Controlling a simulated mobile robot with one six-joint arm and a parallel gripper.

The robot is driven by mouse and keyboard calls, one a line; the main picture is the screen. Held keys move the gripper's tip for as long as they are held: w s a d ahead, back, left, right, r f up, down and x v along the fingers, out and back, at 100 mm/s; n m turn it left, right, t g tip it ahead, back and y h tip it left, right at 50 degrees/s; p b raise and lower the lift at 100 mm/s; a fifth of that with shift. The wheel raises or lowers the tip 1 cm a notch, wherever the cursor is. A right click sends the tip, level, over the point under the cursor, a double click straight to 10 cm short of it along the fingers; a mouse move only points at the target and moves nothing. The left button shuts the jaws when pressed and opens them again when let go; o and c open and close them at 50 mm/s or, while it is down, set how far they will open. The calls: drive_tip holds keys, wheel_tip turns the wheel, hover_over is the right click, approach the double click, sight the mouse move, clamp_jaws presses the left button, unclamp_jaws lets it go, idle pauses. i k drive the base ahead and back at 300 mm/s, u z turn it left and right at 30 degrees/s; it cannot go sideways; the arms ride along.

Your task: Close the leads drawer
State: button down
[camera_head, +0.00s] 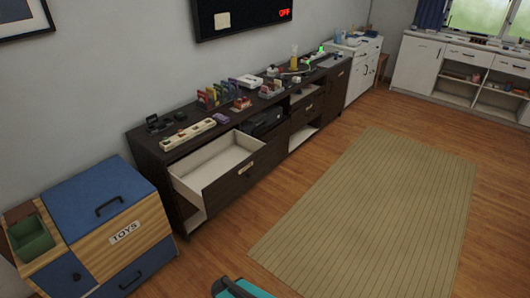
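The open drawer (226,180) juts out from the left part of the long dark cabinet (157,178). It has a dark wooden front and white inner walls, and its visible inside looks empty. A small pale label or handle sits on its front, too small to read, so I cannot confirm that it says leads. The drawer is pulled well out over the floor side.
A wooden toy chest (118,235) with blue lids stands left of the cabinet. A striped beige rug (375,210) covers the floor to the right. Bare wood floor (225,235) lies in front of the drawer. Many small items, including a power strip (188,133), crowd the cabinet top.

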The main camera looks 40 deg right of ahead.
sight(212, 177)
drive_tip(key=z, duration=0.05)
drive_tip(key=i, duration=0.95)
